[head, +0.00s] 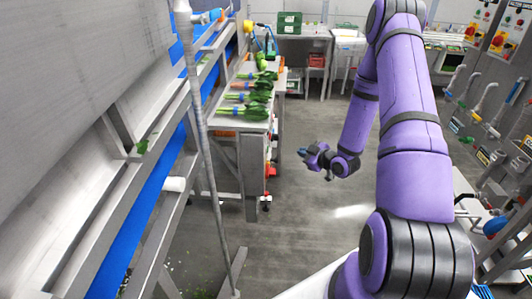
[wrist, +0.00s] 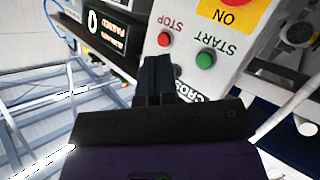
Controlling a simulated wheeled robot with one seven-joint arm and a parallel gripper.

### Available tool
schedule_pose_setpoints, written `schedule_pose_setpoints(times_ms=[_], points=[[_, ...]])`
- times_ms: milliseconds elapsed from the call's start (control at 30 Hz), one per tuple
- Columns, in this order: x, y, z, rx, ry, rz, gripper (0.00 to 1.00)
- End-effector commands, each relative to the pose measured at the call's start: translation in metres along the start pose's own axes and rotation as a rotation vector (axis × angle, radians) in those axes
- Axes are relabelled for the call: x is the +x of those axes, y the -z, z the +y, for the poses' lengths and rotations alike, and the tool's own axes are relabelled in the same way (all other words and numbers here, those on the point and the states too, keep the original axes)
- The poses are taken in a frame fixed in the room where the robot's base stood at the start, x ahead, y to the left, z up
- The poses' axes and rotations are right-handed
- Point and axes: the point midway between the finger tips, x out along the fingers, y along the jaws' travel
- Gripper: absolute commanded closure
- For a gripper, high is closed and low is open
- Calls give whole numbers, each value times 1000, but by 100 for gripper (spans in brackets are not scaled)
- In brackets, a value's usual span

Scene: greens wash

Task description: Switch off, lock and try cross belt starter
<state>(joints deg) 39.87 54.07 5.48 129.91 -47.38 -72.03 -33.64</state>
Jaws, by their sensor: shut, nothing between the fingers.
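In the wrist view a grey starter box (wrist: 245,50) appears upside down, with a red STOP button (wrist: 164,39) and a green START button (wrist: 205,60). Part of a yellow plate (wrist: 232,14) reading ON shows at the top edge. A black label (wrist: 188,91) reading "CROS" is partly hidden by my fingers. My gripper (wrist: 154,62) is shut and empty, its tips in front of the box near the STOP button; I cannot tell whether they touch it. In the head view my gripper (head: 303,153) points left over the floor. No padlock is clearly identifiable.
Panels with red-and-yellow switches (head: 498,41) stand at the upper right, above several pipes and handles. A table with leafy greens (head: 243,111) stands left of my gripper. A blue-edged conveyor (head: 148,240) runs along the left. Grey floor (head: 300,220) is open between.

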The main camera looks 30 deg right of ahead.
Motion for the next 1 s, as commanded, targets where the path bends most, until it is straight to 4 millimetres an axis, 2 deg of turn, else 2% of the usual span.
schedule_pose_setpoints(times_ms=[467, 1000], points=[[4, 3, -3, -1, 1, 2, 100], [47, 34, -34, -1, 2, 2, 100]])
